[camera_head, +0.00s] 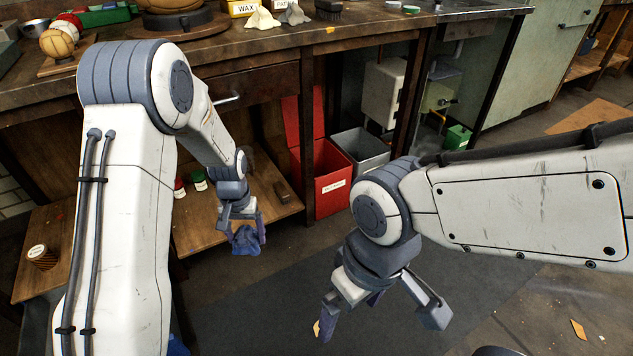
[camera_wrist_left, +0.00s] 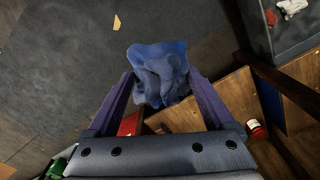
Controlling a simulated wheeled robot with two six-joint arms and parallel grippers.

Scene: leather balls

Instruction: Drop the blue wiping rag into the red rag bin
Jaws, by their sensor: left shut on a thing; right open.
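The blue wiping rag (camera_head: 245,241) hangs crumpled from my left gripper (camera_head: 245,226), in front of the low wooden shelf. In the left wrist view the rag (camera_wrist_left: 159,73) sits between the two fingertips of the left gripper (camera_wrist_left: 160,88), which is shut on it. The red rag bin (camera_head: 330,183) stands on the floor right of the shelf, its red lid (camera_head: 304,120) raised and a white label on its front. The bin is to the right of and beyond the left gripper. My right gripper (camera_head: 381,322) is open and empty over the floor at lower centre right.
A grey open bin (camera_head: 362,150) stands right behind the red bin.

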